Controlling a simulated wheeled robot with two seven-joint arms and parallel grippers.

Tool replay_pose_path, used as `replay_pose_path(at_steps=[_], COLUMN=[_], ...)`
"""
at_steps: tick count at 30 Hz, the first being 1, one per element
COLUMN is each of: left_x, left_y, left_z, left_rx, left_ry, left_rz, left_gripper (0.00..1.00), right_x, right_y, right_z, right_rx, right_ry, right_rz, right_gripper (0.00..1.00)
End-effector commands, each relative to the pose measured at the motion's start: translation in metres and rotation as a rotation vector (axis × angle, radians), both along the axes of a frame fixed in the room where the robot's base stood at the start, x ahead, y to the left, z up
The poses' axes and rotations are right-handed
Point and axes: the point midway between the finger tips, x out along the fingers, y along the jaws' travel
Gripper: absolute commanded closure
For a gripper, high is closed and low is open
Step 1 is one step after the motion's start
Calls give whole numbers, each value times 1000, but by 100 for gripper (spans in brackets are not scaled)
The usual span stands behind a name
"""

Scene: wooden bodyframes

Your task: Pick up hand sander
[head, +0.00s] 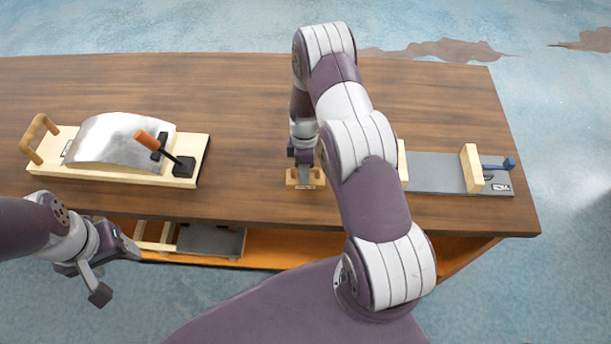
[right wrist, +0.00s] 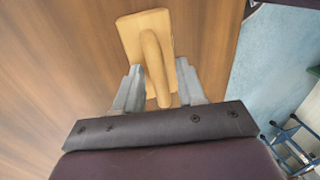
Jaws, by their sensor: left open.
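The hand sander is a light wooden block with a rounded handle. It lies on the table, near its front edge, in the head view (head: 293,182). In the right wrist view the sander (right wrist: 152,50) points away from me, its handle running between the fingers. My right gripper (head: 304,172) is directly above the sander, pointing down. In the right wrist view its two fingers (right wrist: 160,88) are apart, one on each side of the handle, not visibly clamped on it. My left gripper (head: 118,272) is open and empty, in front of the table at the lower left.
The wooden table (head: 240,95) has a lower shelf (head: 275,250) holding another board (head: 210,240). At left stands a wooden fixture (head: 110,175) with a curved metal sheet (head: 120,140) and an orange-handled clamp (head: 150,142). At right lies a grey board (head: 435,172) with wooden blocks and a blue-handled clamp.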

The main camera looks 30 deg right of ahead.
Motion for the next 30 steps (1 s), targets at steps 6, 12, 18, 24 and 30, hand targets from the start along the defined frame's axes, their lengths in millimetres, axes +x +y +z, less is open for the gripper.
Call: replay_pose_path(at_steps=[6, 12, 18, 24, 30], left_x=[0, 0, 0, 0, 0], left_y=[0, 0, 0, 0, 0], left_z=[0, 0, -7, -20, -31], left_rx=[0, 0, 0, 0, 0], left_ry=[0, 0, 0, 0, 0], left_rz=[0, 0, 0, 0, 0], left_gripper=[36, 36, 36, 36, 36], right_x=[0, 0, 1, -15, -58], right_y=[0, 0, 0, 7, 26], right_z=[0, 1, 15, 49, 77], right_rx=[0, 0, -1, 0, 0], right_ry=[0, 0, -2, 1, -1], right_rz=[0, 0, 0, 1, 1], right_gripper=[100, 100, 100, 100, 100])
